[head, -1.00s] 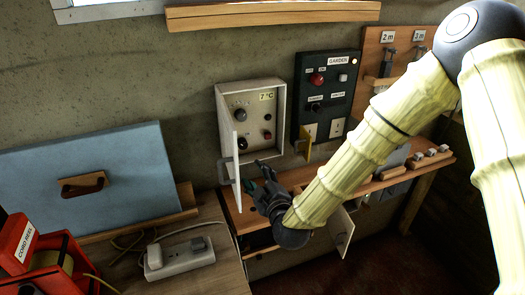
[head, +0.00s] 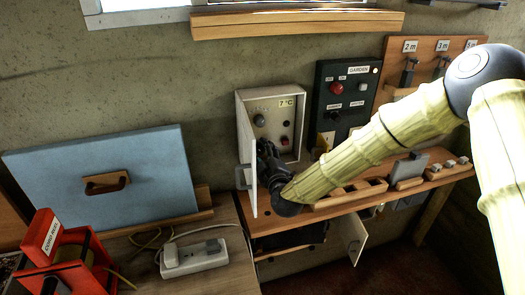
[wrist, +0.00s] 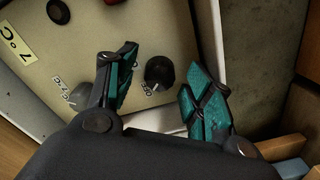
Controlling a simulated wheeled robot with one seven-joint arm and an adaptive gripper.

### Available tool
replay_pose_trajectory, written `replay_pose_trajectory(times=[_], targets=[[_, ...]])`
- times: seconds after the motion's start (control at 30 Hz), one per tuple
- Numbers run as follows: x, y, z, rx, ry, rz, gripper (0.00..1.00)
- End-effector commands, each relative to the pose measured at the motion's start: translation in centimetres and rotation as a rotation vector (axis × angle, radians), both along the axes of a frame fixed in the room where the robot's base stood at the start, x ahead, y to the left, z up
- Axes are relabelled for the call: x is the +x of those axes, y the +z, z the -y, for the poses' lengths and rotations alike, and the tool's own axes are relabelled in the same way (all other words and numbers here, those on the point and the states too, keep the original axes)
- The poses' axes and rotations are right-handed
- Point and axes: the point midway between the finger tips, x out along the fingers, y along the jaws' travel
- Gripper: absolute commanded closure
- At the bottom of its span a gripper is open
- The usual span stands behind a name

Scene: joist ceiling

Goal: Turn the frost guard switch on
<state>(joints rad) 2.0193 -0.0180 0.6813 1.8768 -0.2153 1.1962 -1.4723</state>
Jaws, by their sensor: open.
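A pale control box (head: 299,104) with a 7 °C label hangs on the wall, its door (head: 245,150) swung open at left. Its panel (wrist: 135,25) fills much of the wrist view. A black knob or switch (wrist: 160,73) lies between my fingertips as seen there, with no clear contact. A grey knob (wrist: 85,96) is to its left, and another dark knob (wrist: 59,11) is near the top edge. A red control (head: 284,140) shows in the head view. I cannot tell which control is the frost guard. My gripper (head: 266,150) is open at the box front, hiding its lower left.
A dark garden panel (head: 344,105) is close to the box's right. A wooden shelf (head: 330,211) runs below. A blue board (head: 100,175), a power strip (head: 195,258) and a red cord reel (head: 60,250) are at left. The open door leaves little room beside my gripper.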

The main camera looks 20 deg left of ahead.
Motion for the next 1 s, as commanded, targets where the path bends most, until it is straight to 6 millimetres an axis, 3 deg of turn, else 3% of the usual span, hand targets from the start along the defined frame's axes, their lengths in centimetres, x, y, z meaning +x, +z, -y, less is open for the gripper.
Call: replay_pose_trajectory(times=[0.4,0.67,1.0], targets=[[0.55,-0.04,-0.33,0.0,-0.001,0.0,0.48],[0.54,-0.04,-0.31,0.0,-0.001,0.0,0.94],[0.56,-0.13,-0.28,0.029,-0.001,-0.019,0.94]])
